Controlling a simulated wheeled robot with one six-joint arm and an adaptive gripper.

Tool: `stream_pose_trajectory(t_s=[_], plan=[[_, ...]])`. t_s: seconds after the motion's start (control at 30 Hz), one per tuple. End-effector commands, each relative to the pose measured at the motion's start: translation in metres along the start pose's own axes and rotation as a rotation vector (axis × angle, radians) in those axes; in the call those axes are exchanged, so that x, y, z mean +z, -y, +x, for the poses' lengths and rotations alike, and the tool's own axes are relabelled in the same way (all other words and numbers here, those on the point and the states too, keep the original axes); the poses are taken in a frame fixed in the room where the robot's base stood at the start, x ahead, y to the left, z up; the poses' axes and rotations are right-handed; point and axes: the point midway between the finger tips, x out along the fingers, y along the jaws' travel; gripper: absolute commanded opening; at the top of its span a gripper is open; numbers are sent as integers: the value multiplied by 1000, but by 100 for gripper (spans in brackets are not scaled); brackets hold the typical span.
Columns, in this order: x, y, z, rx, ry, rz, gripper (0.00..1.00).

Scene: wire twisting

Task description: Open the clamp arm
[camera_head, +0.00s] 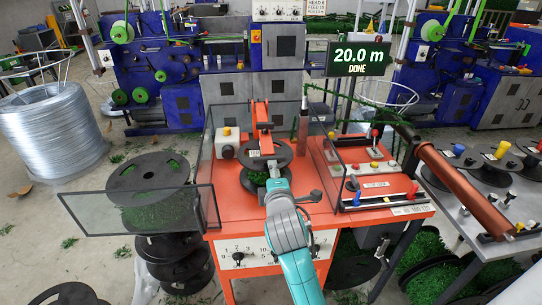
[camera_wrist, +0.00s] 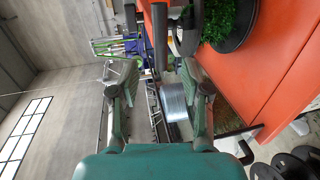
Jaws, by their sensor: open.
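The orange clamp arm (camera_head: 264,138) reaches over a black spool (camera_head: 283,155) wound with green wire on the orange machine top. My gripper (camera_head: 273,178) is at the front of this spool in the head view. Its fingers are partly hidden there, and I cannot tell whether they touch anything. In the wrist view my gripper (camera_wrist: 160,82) is open, with a clear gap between its fingers. A dark bar (camera_wrist: 160,38) shows beyond the gap, and the spool with green wire (camera_wrist: 232,28) shows at upper right.
The machine's clear guard panel (camera_head: 140,208) sticks out to the left. A small black lever (camera_head: 308,196) is right of my gripper. The control panel (camera_head: 375,185) is at right. A sign (camera_head: 358,58) reads "20.0 m DONE". Stacked empty spools (camera_head: 150,180) stand at left.

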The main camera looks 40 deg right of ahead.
Motion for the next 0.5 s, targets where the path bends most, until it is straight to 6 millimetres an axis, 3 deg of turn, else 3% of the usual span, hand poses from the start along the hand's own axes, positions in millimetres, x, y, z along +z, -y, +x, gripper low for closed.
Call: stream_pose_trajectory(t_s=[0.5], plan=[[0, 0, 81, -1, 0, 2, 47]])
